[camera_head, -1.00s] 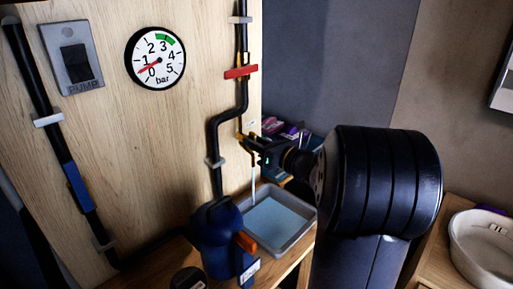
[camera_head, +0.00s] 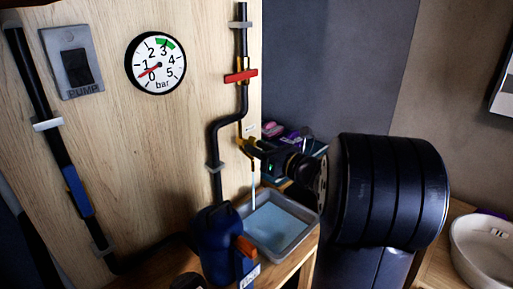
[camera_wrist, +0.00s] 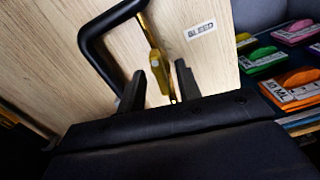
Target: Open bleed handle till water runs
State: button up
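The yellow bleed handle (camera_wrist: 157,58) shows in the wrist view beside a label reading BLEED (camera_wrist: 201,30). Its lower end lies between the two fingers of my gripper (camera_wrist: 163,80). The fingers stand apart, with gaps beside the handle. In the head view my gripper (camera_head: 254,149) is at the yellow fitting (camera_head: 243,139) on the black pipe, partly hiding it. A thin pale stream of water (camera_head: 253,185) runs down from there into the grey tray (camera_head: 304,243), which holds pale blue water.
The pressure gauge (camera_head: 156,64) has its red needle near 0. A PUMP switch (camera_head: 76,67) is at upper left. A red lever (camera_head: 241,76) sits across the pipe above. A blue container (camera_head: 215,240) stands left of the tray. A white basket (camera_head: 485,250) is at right.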

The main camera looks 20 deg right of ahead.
jog(key=v, duration=0.9)
jog(key=shift+s, duration=0.4)
jog(key=shift+d, duration=0.15)
jog(key=x, duration=1.1)
jog(key=shift+s+d, duration=0.1)
